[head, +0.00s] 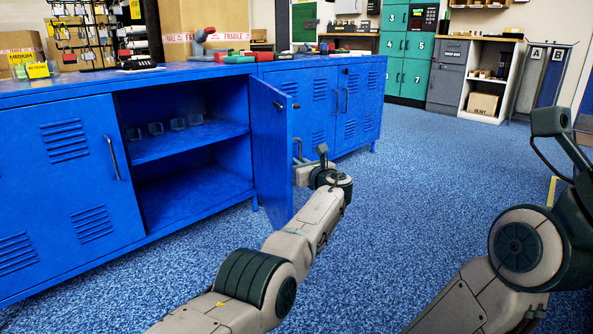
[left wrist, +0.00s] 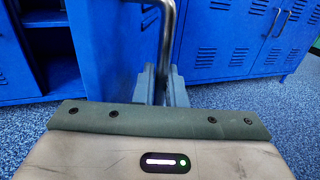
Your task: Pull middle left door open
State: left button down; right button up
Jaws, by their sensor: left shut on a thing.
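The middle left door (head: 270,150) is a blue metal door. It stands swung well open from the blue cabinet, hinged on the right side of the opening. Its metal bar handle (head: 298,147) is on the face turned to the right and also shows in the left wrist view (left wrist: 167,35). My left gripper (head: 301,170) is at that handle, partly hidden by the door edge and my wrist. In the left wrist view its fingers (left wrist: 160,86) are shut around the lower part of the handle. My right arm is at the right of the head view; its gripper is out of view.
The open compartment has a shelf (head: 190,140) with several small clear cups. A shut blue door (head: 65,180) is at left; more shut doors (head: 357,100) are at right. Tools lie on the cabinet top. The blue speckled floor (head: 420,160) is clear to the right.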

pick_arm(q)
jog(key=shift+s+d+f, duration=0.15)
jog(key=shift+d+f, duration=0.05)
jog(key=shift+d, duration=0.45)
jog(key=c, duration=1.8)
grip_release()
jog(key=o, duration=0.3)
jog(key=shift+s+d+r, duration=0.1)
jog(key=shift+d+r, duration=0.05)
jog(key=shift+r, duration=0.05)
jog(key=shift+a, duration=0.3)
